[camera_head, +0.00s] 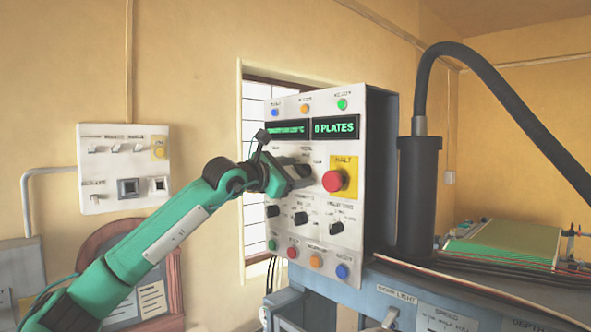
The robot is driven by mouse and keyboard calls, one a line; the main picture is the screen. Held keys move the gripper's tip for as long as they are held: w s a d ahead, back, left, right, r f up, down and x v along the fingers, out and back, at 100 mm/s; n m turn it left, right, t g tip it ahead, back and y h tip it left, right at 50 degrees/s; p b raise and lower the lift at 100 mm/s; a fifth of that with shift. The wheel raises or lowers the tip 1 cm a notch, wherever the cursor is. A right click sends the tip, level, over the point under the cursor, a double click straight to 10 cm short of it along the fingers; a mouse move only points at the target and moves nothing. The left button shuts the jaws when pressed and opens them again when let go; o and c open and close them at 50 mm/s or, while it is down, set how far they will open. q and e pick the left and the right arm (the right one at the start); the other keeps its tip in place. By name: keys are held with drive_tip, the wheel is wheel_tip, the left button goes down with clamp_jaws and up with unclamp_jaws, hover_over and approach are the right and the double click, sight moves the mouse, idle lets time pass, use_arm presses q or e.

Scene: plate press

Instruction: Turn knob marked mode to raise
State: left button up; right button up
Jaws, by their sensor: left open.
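The control panel (312,260) faces me, with a tall light front and a dark side. My left gripper (300,174) is at the panel's upper middle, below the displays and left of the red button. The knob in that spot is mostly hidden behind the gripper, and its small label above is too blurred to read surely. I cannot tell whether the fingers touch the knob. Lower on the panel are black knobs, one in the middle (301,218) and one at right (337,227); their labels are too small to read. My right gripper is not in view.
A red stop button (332,181) on a yellow plate marked HALT is close to the gripper's right. A green display (335,127) reads "0 PLATES". A wall switch box (124,168) is at left. A black column (417,200) with a hose stands right of the panel.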

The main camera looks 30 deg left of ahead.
use_arm(q)
drive_tip(key=c, duration=1)
drive_tip(key=shift+f+m+b, duration=0.1)
drive_tip(key=shift+m+b, duration=0.5)
drive_tip(key=shift+m, duration=0.3)
drive_tip(key=m+b, duration=0.1)
drive_tip(key=m, duration=0.1)
drive_tip(key=shift+m, duration=0.3)
drive_tip(key=m, duration=0.2)
drive_tip(key=shift+m, duration=2.2)
